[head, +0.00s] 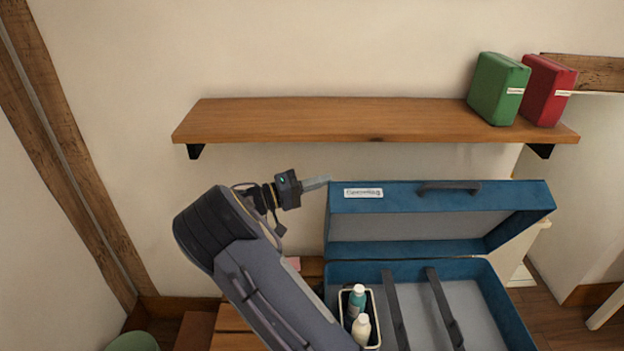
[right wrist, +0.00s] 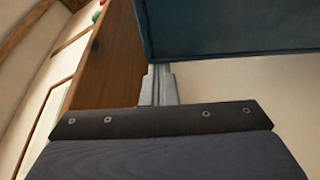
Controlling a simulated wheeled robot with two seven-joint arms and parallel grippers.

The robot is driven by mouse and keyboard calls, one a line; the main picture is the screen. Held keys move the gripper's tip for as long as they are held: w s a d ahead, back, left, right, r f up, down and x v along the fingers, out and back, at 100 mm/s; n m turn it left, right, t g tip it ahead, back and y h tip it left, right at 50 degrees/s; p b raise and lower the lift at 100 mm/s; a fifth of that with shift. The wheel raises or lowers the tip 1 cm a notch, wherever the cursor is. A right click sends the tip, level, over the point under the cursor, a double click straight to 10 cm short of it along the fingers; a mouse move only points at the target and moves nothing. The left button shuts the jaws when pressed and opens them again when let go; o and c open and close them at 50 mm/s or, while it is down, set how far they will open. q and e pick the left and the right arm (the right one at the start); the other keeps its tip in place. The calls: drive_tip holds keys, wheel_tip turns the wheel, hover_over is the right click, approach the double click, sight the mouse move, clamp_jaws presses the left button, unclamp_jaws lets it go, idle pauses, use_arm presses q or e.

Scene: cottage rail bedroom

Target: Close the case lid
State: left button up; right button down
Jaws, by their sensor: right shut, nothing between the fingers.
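The blue case (head: 505,300) stands open at the lower right of the head view. Its lid (head: 400,205) is raised nearly upright, with a dark handle and a white label on its edge; its grey inner side faces me. My right gripper (head: 319,183) is shut and empty at the lid's upper left corner. In the right wrist view the shut fingers (right wrist: 159,85) are right by the dark blue lid (right wrist: 230,28); I cannot tell whether they touch it. My left gripper is out of view.
A small tray (head: 344,302) with two bottles (head: 358,300) and two dark straps lie in the case's base. A wooden shelf (head: 330,120) above and behind the lid holds a green (head: 498,88) and a red book-like block (head: 547,92).

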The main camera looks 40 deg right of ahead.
drive_tip(key=s+a+f+m+g+b, duration=0.1)
drive_tip(key=s+a+f+m+b, duration=0.35)
drive_tip(key=s+a+b, duration=0.35)
drive_tip(key=s+a+f+m+g+b, duration=0.2)
drive_tip(key=s+a+f+m+b, duration=0.1)
drive_tip(key=s+f+m+b, duration=0.1)
drive_tip(key=s+a+f+m+g+y+b, duration=0.1)
drive_tip(key=s+a+f+m+b, duration=0.3)
drive_tip(key=f, duration=0.7)
drive_tip(key=s+a+f+m+g+b, duration=0.3)
drive_tip(key=s+a+f+m+b, duration=0.1)
drive_tip(key=f+b, duration=0.4)
drive_tip(key=s+m+b, duration=0.1)
drive_tip(key=s+b, duration=0.1)
drive_tip(key=shift+s+y, duration=0.4)
drive_tip(key=shift+f, duration=0.2)
drive_tip(key=p+v, duration=0.1)
drive_tip(key=v, duration=0.6)
drive_tip(key=shift+w+a+r, duration=0.25)
drive_tip(key=shift+a, duration=0.05)
